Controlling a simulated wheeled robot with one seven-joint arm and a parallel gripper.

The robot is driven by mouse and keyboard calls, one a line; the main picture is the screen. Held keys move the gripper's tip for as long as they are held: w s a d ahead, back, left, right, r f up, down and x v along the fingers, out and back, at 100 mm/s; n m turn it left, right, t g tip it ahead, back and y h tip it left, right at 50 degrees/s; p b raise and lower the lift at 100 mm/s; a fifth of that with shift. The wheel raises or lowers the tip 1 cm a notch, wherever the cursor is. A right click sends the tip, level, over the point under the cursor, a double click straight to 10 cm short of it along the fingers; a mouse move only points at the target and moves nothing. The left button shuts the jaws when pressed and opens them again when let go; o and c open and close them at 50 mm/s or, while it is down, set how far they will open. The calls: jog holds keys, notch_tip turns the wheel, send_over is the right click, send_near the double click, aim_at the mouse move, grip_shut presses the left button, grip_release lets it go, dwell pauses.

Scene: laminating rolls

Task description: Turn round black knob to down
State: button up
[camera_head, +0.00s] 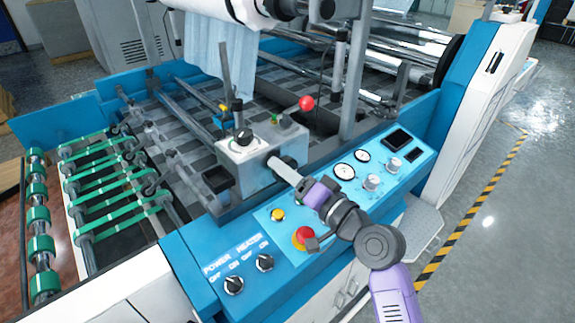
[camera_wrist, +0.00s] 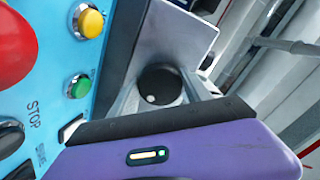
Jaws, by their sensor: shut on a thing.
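The round black knob (camera_wrist: 163,82) is in the middle of the wrist view, on the side of a grey metal box (camera_head: 247,158). A small white dot shows on the knob's face, toward its lower left in that view. In the head view the knob (camera_head: 290,161) is partly hidden behind my gripper (camera_head: 282,170). In the wrist view the fingers of my gripper (camera_wrist: 164,92) lie on either side of the knob, shut on it. The exact contact spots are hard to see.
A blue control panel (camera_head: 326,238) lies below my arm. It carries a red stop button (camera_head: 303,237), a yellow button (camera_head: 277,214), gauges and black switches (camera_head: 264,262). A red ball-topped lever (camera_head: 306,103) stands behind the box. Open floor is at the right.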

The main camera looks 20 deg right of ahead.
jog(key=m+p, duration=0.4)
jog(key=m, duration=0.2)
jog(key=shift+r+m, duration=0.15)
jog(key=shift+m, duration=0.15)
jog(key=m+p, duration=0.3)
jog(key=m, duration=0.1)
jog(key=shift+m, duration=0.3)
jog(key=o, duration=1.3)
jog(key=shift+o, duration=0.2)
jog(key=b+v, duration=0.1)
jog(key=v, duration=0.7)
jog(key=shift+w, duration=0.1)
